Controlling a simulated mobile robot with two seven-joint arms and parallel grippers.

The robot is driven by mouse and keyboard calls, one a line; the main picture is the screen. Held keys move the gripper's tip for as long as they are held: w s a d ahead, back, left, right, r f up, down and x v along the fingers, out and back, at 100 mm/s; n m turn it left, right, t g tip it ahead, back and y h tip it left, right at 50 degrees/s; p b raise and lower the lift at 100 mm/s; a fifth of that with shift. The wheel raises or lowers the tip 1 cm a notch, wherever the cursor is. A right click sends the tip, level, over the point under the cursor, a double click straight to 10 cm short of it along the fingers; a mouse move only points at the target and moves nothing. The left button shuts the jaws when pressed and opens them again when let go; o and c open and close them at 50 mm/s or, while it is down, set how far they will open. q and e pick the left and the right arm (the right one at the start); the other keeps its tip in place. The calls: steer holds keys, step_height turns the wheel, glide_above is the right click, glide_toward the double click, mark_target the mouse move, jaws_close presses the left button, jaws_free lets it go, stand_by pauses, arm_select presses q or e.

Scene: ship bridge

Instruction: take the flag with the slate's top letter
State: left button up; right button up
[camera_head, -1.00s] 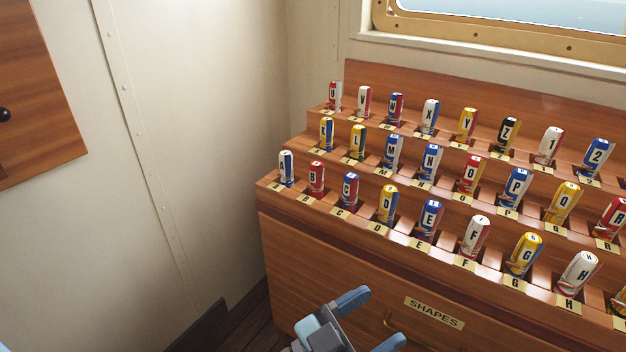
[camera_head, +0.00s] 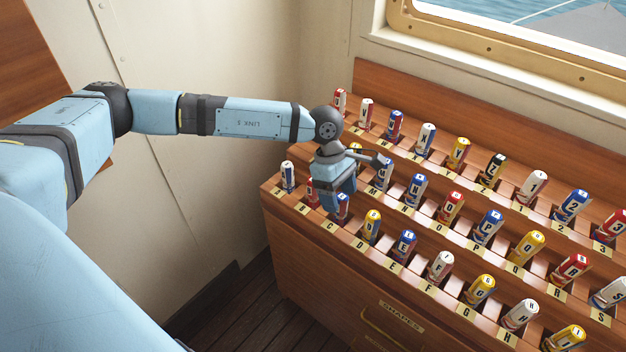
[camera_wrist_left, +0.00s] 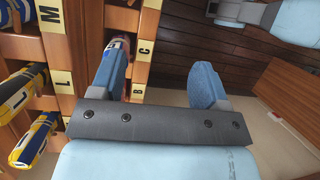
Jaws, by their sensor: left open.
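The rolled signal flags stand in slots on a stepped wooden rack (camera_head: 330,235), each slot with a letter label. My left gripper (camera_head: 337,200) is over the front row near the B and C slots, pointing down and covering part of them. In the left wrist view its two fingers (camera_wrist_left: 162,58) are apart with nothing clearly held between them. A blue, white and red flag (camera_wrist_left: 121,44) shows at the left finger, by the C label (camera_wrist_left: 144,49); I cannot tell whether they touch. The slate is not in view.
Flag A (camera_head: 288,175) stands left of the gripper, flag D (camera_head: 371,226) to its right. Flag L (camera_wrist_left: 37,138) and other second-row flags stand close behind. A drawer labelled SHAPES (camera_head: 401,316) is below. Open floor (camera_head: 245,310) lies left of the rack.

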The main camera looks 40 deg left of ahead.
arm_select(q)
steer(key=w+a+r+t+y+p, duration=0.1)
steer(key=w+a+r+y, duration=0.15)
steer(key=a, duration=0.25)
steer(key=w+a+r+y+p, duration=0.1)
steer(key=w+a+r, duration=0.15)
steer(key=a, duration=0.35)
glide_above(313, 196)
steer(key=a, duration=0.2)
steer(key=shift+y, duration=0.25)
steer(key=f, duration=0.5)
steer(key=w+f, duration=0.1)
steer(key=f, duration=0.1)
steer(key=shift+d+f, duration=0.15)
steer(key=shift+f, duration=0.1)
steer(key=shift+w+d+f, duration=0.15)
steer(key=shift+f, duration=1.35)
steer(key=shift+w+d+f, duration=0.1)
steer(key=shift+d+f, duration=0.05)
steer(key=shift+f, duration=1.3)
steer(key=c, duration=1)
steer(key=shift+r, duration=0.1)
steer(key=shift+c, duration=0.2)
